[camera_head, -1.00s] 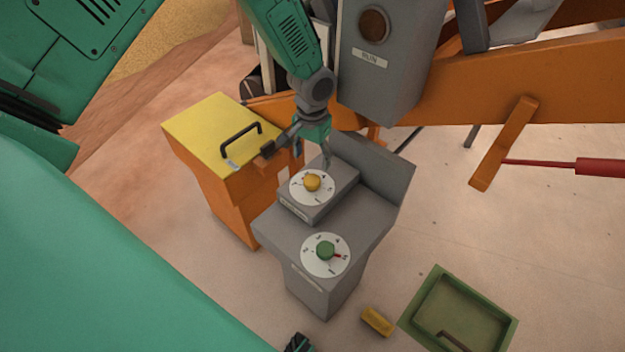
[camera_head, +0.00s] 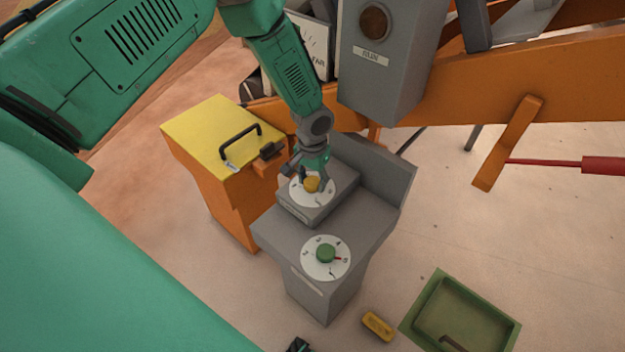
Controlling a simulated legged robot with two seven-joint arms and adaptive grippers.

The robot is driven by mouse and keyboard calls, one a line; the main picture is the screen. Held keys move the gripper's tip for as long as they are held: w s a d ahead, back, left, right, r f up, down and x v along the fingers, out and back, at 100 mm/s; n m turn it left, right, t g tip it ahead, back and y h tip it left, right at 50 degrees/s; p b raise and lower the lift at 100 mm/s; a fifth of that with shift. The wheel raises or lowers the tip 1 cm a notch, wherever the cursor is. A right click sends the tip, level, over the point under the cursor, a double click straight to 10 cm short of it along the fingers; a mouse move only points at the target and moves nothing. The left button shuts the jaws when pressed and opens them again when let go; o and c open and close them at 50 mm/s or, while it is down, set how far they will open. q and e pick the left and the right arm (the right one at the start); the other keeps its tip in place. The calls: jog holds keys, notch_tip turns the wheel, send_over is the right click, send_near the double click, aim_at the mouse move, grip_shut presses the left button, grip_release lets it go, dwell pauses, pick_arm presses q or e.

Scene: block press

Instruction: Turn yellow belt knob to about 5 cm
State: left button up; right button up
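The yellow knob (camera_head: 311,184) sits on a white dial (camera_head: 304,199) on the raised back step of the grey control stand (camera_head: 342,228). My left gripper (camera_head: 312,186) is directly over it, pointing down, with its fingers spread on both sides of the knob. Whether the fingers touch the knob cannot be told. The gripper covers the upper part of the dial, so its marks and pointer are mostly hidden. A dark tip at the bottom edge (camera_head: 298,345) seems to be part of my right gripper; its fingers cannot be made out.
A green knob (camera_head: 325,253) with a red pointer sits on a lower dial. A yellow-lidded orange box (camera_head: 207,125) with a black handle stands left. A yellow block (camera_head: 378,326) and green tray (camera_head: 463,312) lie at front right. A grey RUN box (camera_head: 385,70) stands behind.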

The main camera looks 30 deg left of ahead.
pick_arm(q)
jog(key=shift+m, duration=0.3)
jog(key=m, duration=0.2)
jog(key=shift+m+p, duration=0.4)
jog(key=m, duration=0.3)
jog(key=shift+m, duration=0.3)
jog(key=m, duration=0.3)
jog(key=shift+m+p, duration=0.3)
jog(key=shift+p, duration=0.1)
jog(key=m, duration=0.4)
jog(key=shift+w+m, duration=0.1)
jog(key=shift+m, duration=0.2)
jog(key=m, duration=0.3)
jog(key=shift+a+r+m, duration=0.1)
jog(key=shift+m, duration=0.2)
jog(key=m, duration=0.3)
jog(key=shift+m, duration=0.4)
jog(key=m, duration=0.6)
jog(key=shift+w+m, duration=0.15)
jog(key=shift+m, duration=0.15)
